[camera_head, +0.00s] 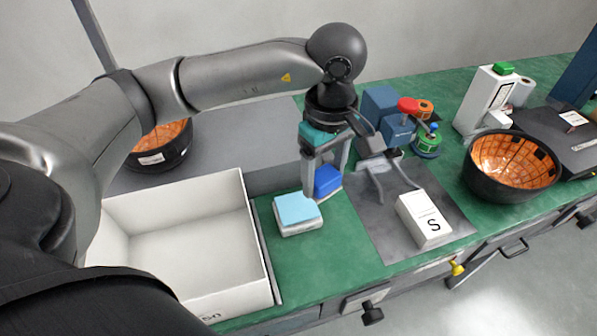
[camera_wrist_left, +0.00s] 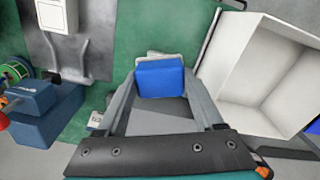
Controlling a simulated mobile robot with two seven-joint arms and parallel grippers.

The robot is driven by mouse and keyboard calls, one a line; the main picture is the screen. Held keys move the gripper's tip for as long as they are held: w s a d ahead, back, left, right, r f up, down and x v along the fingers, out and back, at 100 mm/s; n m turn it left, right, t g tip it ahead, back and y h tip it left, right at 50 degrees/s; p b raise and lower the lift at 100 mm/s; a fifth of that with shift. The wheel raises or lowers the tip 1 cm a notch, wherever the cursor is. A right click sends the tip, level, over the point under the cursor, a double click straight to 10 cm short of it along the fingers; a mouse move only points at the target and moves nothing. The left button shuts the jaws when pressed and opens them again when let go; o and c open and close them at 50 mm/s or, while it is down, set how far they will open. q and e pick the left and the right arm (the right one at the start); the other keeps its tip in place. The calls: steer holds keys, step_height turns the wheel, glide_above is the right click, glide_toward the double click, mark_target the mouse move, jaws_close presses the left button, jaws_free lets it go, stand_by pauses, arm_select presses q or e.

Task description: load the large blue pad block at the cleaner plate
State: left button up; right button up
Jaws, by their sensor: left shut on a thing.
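My left gripper (camera_head: 325,187) is shut on a dark blue block (camera_head: 328,180). In the left wrist view the dark blue block (camera_wrist_left: 160,78) sits between the fingertips (camera_wrist_left: 160,85), with a pale layer showing along its far edge. A wider pad block (camera_head: 297,212), light blue on top and white below, lies on the green bench top, just left of and nearer than my gripper. A flat grey plate (camera_head: 385,240) lies to the right; I cannot tell whether it is the cleaner plate. My right gripper is not in view.
An open white box (camera_head: 255,240) stands left of the pad block. A white block marked S (camera_head: 424,218) lies on the grey plate, near a two-pronged fixture (camera_head: 374,150). Dark bowls with orange insides (camera_head: 512,165) stand at both sides. Green bench top (camera_head: 325,260) is clear in front.

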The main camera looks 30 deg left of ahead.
arm_select(q)
steer(key=n, duration=0.4)
steer(key=shift+w+a+f+n, duration=0.3)
steer(key=shift+w+a+f, duration=0.05)
steer(key=shift+f, duration=0.05)
steer(key=n, duration=0.2)
steer(key=f+n, duration=0.1)
steer(key=n, duration=0.1)
steer(key=shift+w+a+p, duration=0.3)
steer(key=shift+a+p, duration=0.05)
steer(key=a+f+n, duration=0.1)
steer(key=f+n, duration=0.1)
steer(key=n, duration=0.5)
steer(key=n+p, duration=0.2)
steer(key=n, duration=1.4)
glide_toward(297, 206)
steer(key=shift+n, duration=0.3)
step_height(297, 206, down, 5)
steer(key=b, duration=0.5)
steer(key=shift+f, duration=0.1)
steer(key=shift+f+b, duration=0.85)
steer(key=shift+f, duration=0.2)
steer(key=shift+r, duration=0.15)
steer(key=shift+r+p, duration=3)
steer(key=shift+r, duration=0.4)
